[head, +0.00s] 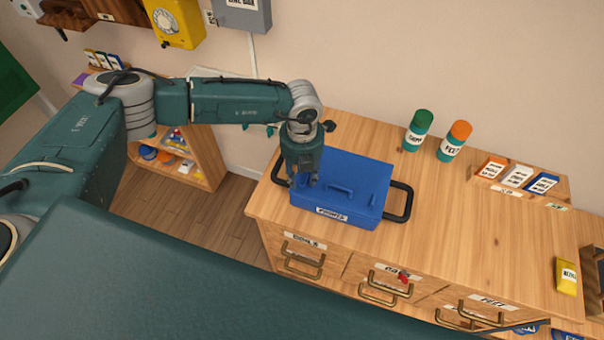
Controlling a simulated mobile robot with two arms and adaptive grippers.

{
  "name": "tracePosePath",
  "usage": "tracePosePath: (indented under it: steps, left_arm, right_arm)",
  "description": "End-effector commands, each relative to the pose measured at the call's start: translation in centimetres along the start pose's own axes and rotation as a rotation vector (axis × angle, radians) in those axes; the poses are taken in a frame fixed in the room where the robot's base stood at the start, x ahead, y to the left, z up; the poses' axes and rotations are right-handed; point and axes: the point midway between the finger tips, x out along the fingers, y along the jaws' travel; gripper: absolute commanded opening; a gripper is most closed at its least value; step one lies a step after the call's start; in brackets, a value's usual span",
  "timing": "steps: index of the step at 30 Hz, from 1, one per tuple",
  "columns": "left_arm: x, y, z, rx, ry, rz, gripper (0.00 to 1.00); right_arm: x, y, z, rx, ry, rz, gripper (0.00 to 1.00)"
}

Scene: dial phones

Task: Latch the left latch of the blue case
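The blue case (358,177) sits on the wooden counter with its lid down. It has a small handle on top and a white label on its front. A dark loop handle sticks out at each side. My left gripper (303,184) points down over the case's front left part, fingertips close to the lid's front left edge. It covers the area of the left latch, so I cannot see that latch or whether the fingers touch it. The gap between the fingers is too small to judge. My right gripper is out of view.
The wooden counter (470,233) has labelled drawers in front. A green-capped bottle (416,131) and an orange-capped bottle (454,141) stand behind the case to the right. Small cards (517,177) and a yellow box (566,276) lie farther right. Counter right of the case is clear.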

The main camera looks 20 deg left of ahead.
Motion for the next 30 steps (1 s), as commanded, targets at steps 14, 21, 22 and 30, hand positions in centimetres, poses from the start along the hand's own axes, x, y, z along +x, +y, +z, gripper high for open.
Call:
tracePosePath:
  steps: [14, 21, 22, 30]
  left_arm:
    - [0.0, 0.0, 0.0, 0.006, 0.000, 0.000, 0.00]
    - [0.3, 0.0, 0.1, 0.079, -0.002, -0.001, 0.00]
    - [0.3, 0.0, 0.1, 0.095, -0.002, -0.001, 0.00]
    - [0.6, 0.1, 0.3, 0.308, -0.004, -0.001, 0.00]
  right_arm:
    - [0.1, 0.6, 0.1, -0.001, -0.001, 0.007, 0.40]
    - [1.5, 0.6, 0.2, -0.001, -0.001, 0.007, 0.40]
    - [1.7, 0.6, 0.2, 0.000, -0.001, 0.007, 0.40]
    - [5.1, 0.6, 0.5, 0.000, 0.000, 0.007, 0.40]
